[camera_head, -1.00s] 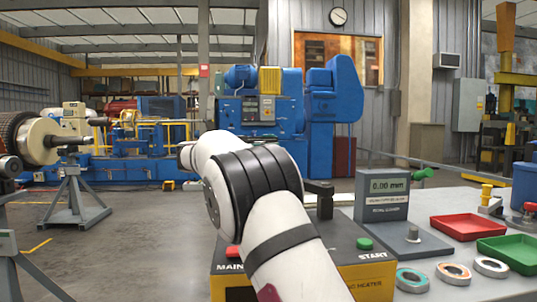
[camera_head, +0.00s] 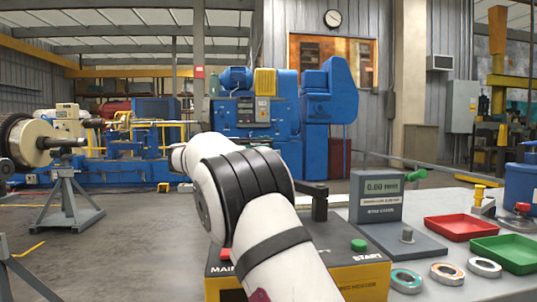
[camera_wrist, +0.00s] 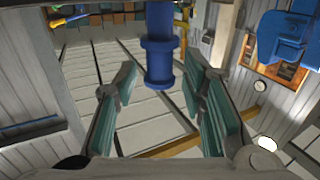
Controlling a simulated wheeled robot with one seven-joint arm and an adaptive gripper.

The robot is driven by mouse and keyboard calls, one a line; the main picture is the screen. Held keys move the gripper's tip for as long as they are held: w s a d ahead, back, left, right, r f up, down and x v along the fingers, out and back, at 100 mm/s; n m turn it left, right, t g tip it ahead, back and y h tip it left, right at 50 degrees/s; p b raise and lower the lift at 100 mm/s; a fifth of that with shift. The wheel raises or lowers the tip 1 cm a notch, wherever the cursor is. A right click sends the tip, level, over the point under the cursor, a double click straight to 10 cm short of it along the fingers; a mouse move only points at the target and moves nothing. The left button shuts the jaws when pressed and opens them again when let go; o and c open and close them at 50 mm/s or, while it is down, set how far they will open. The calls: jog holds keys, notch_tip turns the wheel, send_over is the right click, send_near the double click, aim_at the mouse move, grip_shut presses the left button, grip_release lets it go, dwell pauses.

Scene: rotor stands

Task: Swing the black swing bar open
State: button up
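The black swing bar (camera_head: 313,188) lies across the top of a black post on the yellow and black heater box (camera_head: 360,278), just right of my white arm. Its left end is partly hidden by the arm. My arm crosses in front of the box and covers much of its top. In the wrist view my gripper (camera_wrist: 163,112) is open, with its two green-padded fingers wide apart and nothing between them. The swing bar is not in the wrist view, and the gripper cannot be made out in the head view.
A red tray (camera_head: 459,228), a green tray (camera_head: 508,253) and rings (camera_head: 447,273) lie on the bench. A rotor stand (camera_head: 66,210) is at left. Blue machines stand behind; the floor at left is open.

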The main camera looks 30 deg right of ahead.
jog(key=s+a, duration=0.1)
jog(key=a, duration=1)
jog(key=shift+s, duration=0.2)
jog(key=shift+s, duration=0.1)
